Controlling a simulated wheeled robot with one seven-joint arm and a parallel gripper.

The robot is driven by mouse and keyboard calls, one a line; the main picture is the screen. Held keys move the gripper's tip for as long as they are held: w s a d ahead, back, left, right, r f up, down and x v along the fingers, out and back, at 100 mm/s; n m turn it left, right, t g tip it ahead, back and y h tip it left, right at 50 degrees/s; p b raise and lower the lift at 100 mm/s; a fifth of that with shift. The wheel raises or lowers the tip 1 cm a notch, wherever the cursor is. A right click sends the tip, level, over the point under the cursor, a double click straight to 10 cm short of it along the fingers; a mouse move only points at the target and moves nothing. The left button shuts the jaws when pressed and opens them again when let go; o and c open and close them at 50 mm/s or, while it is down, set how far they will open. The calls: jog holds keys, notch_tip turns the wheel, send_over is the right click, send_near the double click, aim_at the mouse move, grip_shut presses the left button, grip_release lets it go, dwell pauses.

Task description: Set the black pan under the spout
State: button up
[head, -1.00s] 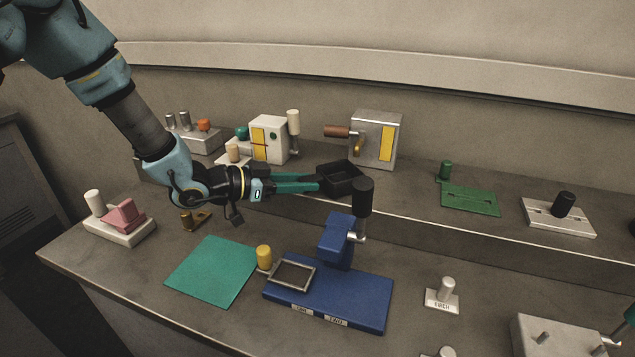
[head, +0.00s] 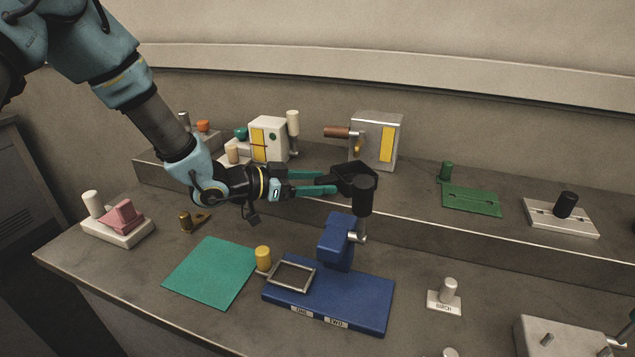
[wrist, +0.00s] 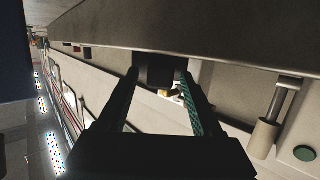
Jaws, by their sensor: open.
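The black pan (head: 347,171) is a dark open box at the front of the raised back shelf, in front of the silver dispenser (head: 368,125). A short brass spout (head: 359,144) sticks out of the dispenser's left part, above and behind the pan in the head view. My gripper (head: 330,184) is open, reaching in from the left, its green fingertips at the pan's left side. In the wrist view the dark pan (wrist: 158,70) shows between the two fingertips. Whether the fingers touch it is unclear. The black-topped post partly hides the pan.
A blue stand (head: 345,290) with a tall black-topped post (head: 364,195) rises just in front of the pan. A white machine (head: 268,140) stands left of the dispenser. The shelf between the dispenser and the green plate (head: 471,199) is clear.

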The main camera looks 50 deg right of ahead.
jog(key=shift+a+r, duration=0.1)
jog(key=shift+r, duration=0.1)
jog(key=b+v, duration=0.2)
jog(key=v, duration=0.9)
jog(key=shift+w+a, duration=0.15)
jog(key=shift+a, duration=0.2)
jog(key=shift+r, duration=0.1)
dwell(1.0)
